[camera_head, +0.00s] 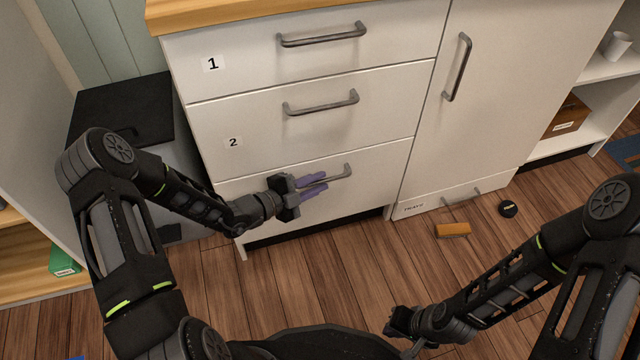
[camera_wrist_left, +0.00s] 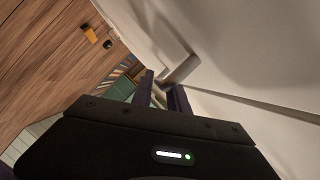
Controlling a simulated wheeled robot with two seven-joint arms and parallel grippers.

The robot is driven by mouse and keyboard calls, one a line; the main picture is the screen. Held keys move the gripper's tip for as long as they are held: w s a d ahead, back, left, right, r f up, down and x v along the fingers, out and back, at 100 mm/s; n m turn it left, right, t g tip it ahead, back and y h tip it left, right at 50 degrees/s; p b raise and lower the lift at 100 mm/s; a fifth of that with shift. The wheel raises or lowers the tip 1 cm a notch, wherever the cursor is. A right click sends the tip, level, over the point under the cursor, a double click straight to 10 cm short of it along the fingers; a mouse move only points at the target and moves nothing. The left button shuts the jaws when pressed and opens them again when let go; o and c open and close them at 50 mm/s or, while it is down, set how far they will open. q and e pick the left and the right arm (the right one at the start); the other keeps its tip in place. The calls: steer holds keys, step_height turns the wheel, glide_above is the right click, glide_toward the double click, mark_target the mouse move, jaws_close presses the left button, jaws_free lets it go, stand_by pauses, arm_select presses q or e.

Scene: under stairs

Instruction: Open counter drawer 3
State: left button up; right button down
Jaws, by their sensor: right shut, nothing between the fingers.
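Counter drawer 3 (camera_head: 375,168) is the lowest white drawer front, below those marked 1 and 2. It looks closed, and its own number is not visible. Its grey bar handle (camera_head: 342,174) is partly covered by my left gripper (camera_head: 324,181). The two purple fingers are apart at the handle's left part. In the left wrist view the handle (camera_wrist_left: 182,69) lies at the tips of the left fingers (camera_wrist_left: 164,88); whether they touch it is unclear. My right gripper (camera_head: 402,328) is shut and empty, low over the floor, away from the counter.
Drawers 1 (camera_head: 250,60) and 2 (camera_head: 255,125) are closed above. A white cupboard door (camera_head: 500,100) is to the right. An orange-brown block (camera_head: 453,230) and a small black round object (camera_head: 508,209) lie on the wooden floor. A dark-topped box (camera_head: 125,108) stands left of the counter.

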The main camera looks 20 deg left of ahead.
arm_select(q)
steer(key=shift+w+d+f, duration=0.1)
steer(key=shift+w+d, duration=0.25)
steer(key=shift+w, duration=0.05)
steer(key=shift+c, duration=0.2)
jaws_close()
stand_by(1.0)
